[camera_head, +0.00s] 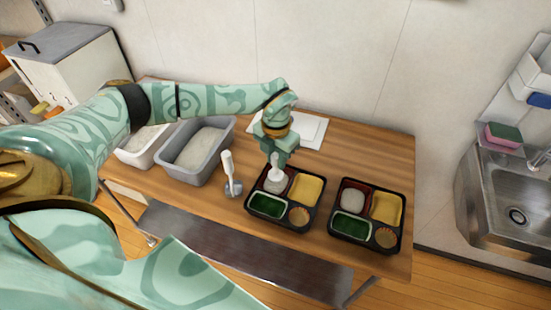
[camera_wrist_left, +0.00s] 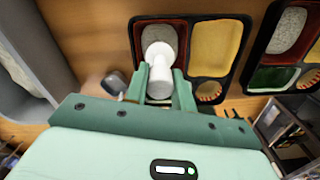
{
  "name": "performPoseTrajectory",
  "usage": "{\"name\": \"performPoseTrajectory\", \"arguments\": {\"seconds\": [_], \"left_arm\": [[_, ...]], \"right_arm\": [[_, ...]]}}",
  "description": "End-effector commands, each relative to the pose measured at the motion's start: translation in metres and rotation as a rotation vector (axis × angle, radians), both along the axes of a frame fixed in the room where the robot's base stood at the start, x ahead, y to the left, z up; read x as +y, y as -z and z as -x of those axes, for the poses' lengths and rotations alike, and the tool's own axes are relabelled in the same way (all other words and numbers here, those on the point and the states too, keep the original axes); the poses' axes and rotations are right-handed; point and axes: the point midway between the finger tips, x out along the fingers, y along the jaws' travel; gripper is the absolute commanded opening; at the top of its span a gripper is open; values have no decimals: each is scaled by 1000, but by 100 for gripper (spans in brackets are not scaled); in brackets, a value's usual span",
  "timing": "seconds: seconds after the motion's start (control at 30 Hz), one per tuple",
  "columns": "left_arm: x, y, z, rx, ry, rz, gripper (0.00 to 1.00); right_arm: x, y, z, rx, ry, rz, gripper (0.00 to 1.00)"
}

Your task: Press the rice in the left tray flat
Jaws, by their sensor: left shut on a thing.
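The left tray (camera_head: 276,221) is a black bento tray on the wooden table. It has a red-lined rice compartment, a yellow one, a green one and a small round cup. My left gripper (camera_head: 275,161) is shut on a white pressing tool (camera_head: 275,175), pointing down over the rice compartment. In the left wrist view the tool (camera_wrist_left: 161,75) sits between the fingers, its round end over the near part of the white rice (camera_wrist_left: 158,35). The tool hides part of the rice; I cannot tell whether it touches. My right gripper is out of view.
A second, similar tray (camera_head: 366,245) lies to the right. A grey bin (camera_head: 191,177) and a white bin stand further left. A white board (camera_head: 309,130) lies behind.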

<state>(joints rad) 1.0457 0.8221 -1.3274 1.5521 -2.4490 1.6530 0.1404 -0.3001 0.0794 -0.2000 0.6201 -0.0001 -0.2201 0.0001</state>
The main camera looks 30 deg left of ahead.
Motion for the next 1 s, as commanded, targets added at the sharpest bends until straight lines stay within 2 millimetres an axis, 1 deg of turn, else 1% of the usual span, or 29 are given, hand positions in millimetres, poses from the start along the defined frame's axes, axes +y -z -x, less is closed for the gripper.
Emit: {"name": "performPoseTrajectory", "arguments": {"seconds": [0.03,0.5,1.0], "left_arm": [[0,-10,0,-2,0,0,0],[0,-54,0,-2,1,1,0],[0,-53,-1,-2,1,1,0]], "right_arm": [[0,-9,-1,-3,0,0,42],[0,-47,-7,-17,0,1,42],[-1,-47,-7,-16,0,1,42]]}}
